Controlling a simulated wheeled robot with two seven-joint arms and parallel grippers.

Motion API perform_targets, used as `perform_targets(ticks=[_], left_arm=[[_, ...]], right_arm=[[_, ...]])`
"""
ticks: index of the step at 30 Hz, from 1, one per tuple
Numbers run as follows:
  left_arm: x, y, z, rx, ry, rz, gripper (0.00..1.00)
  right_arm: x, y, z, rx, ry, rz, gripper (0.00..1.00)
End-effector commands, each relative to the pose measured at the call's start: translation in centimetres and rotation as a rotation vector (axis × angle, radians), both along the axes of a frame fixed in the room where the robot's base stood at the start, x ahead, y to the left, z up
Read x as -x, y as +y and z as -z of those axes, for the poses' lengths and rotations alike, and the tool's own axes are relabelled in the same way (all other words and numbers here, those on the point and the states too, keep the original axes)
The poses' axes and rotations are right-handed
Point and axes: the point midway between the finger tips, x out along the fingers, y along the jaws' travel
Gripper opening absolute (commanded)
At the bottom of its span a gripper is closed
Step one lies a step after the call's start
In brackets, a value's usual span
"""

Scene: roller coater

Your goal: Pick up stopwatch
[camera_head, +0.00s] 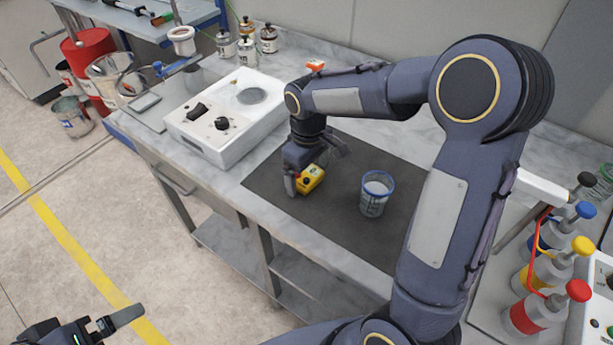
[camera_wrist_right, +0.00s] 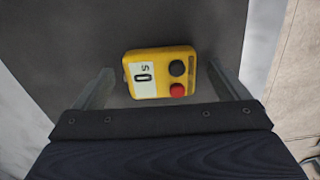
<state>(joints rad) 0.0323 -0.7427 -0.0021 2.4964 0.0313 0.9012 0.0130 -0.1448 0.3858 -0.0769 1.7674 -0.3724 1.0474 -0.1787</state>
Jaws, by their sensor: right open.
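The stopwatch (camera_head: 311,179) is a small yellow box lying on a dark mat on the bench. In the right wrist view the stopwatch (camera_wrist_right: 160,73) shows a white display reading 0 s, a black button and a red button. My right gripper (camera_head: 308,178) is open, pointing down at the stopwatch. In the wrist view its two fingers (camera_wrist_right: 160,88) stand on either side of the stopwatch, with gaps between. My left gripper (camera_head: 105,325) shows only in part at the bottom left, over the floor, away from the bench.
A beaker with a blue rim (camera_head: 376,194) stands on the dark mat (camera_head: 345,222) right of the stopwatch. A white device with knobs (camera_head: 226,115) sits behind and left. Several bottles with coloured caps (camera_head: 537,309) stand at the right. Small jars (camera_head: 247,48) stand at the back.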

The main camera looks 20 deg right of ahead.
Motion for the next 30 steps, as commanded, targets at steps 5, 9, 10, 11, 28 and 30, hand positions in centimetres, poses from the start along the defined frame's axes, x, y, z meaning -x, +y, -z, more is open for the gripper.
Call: perform_targets(ticks=[5, 9, 10, 11, 28, 30], left_arm=[[0.0, 0.0, 0.0, 0.000, 0.000, 0.000, 0.99], [0.0, 0.0, 0.0, 0.000, 0.000, 0.000, 0.99], [0.0, 0.0, 0.0, 0.000, 0.000, 0.000, 0.99], [0.0, 0.0, 0.0, 0.000, 0.000, 0.000, 0.99], [0.0, 0.0, 0.0, 0.000, 0.000, 0.000, 0.99], [0.0, 0.0, -0.1, 0.000, 0.000, 0.000, 0.99]], right_arm=[[0.0, 0.0, 0.0, 0.000, 0.000, 0.000, 0.92], [0.0, 0.0, 0.0, 0.000, 0.000, 0.000, 0.74], [0.0, 0.0, 0.0, 0.000, 0.000, 0.000, 0.70], [0.0, 0.0, 0.0, 0.000, 0.000, 0.000, 0.66], [-0.1, 0.0, -0.9, -0.001, -0.003, 0.000, 0.44], [-0.1, 0.0, -1.7, -0.002, -0.004, 0.000, 0.44]])
